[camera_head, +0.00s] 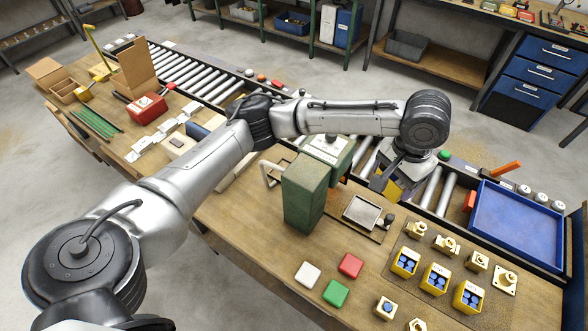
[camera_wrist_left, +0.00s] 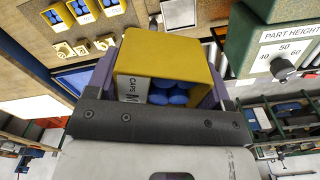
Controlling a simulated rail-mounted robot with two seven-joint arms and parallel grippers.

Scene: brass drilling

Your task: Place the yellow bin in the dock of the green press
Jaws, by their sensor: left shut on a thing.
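The yellow bin (camera_head: 394,191) is held in my left gripper (camera_head: 388,183), mostly hidden by the wrist in the head view. In the left wrist view the yellow bin (camera_wrist_left: 165,55) sits between the two fingers, with blue caps inside and a "CAPS" label on its side. The green press (camera_head: 304,190) stands to the left of the gripper; in the left wrist view its part-height dial shows on the press (camera_wrist_left: 258,38). A square grey metal plate (camera_head: 362,212) lies on the bench beside the press, below the gripper in the picture; I cannot tell whether it is the dock. My right gripper is out of view.
Several yellow bins with blue caps, one of them here (camera_head: 435,278), stand on a brown mat with brass parts. White, red and green blocks (camera_head: 335,293) lie on the bench front. A roller conveyor (camera_head: 432,188) and blue tray (camera_head: 515,222) lie behind and right.

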